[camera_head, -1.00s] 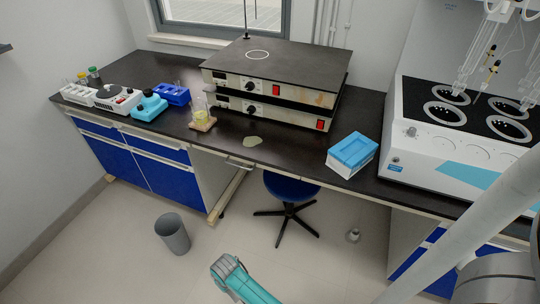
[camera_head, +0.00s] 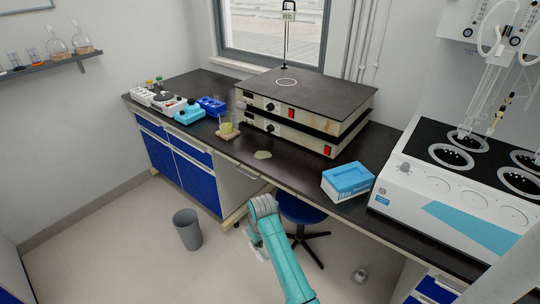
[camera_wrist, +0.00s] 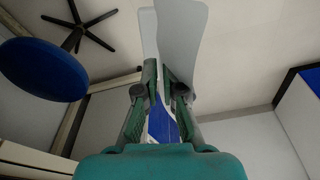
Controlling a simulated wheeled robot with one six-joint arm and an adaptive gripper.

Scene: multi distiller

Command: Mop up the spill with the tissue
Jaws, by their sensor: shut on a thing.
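The spill (camera_head: 262,155) is a pale yellowish puddle on the dark bench top near its front edge, in front of the stacked hot plates. My gripper (camera_wrist: 163,85) is shut on the tissue (camera_wrist: 178,40), a pale thin sheet that sticks out past the fingertips in the wrist view. In the head view my teal arm reaches up from the bottom, and its end is in front of the bench and below its top. A white piece of the tissue (camera_head: 257,249) shows beside the arm; the fingers are hidden there. The tissue is apart from the spill.
A flask of yellow liquid (camera_head: 227,127) stands left of the spill. The stacked hot plates (camera_head: 304,108) are behind it, and a blue tissue box (camera_head: 347,181) is to the right. A stool (camera_head: 300,208) and a grey bin (camera_head: 187,229) stand below the bench.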

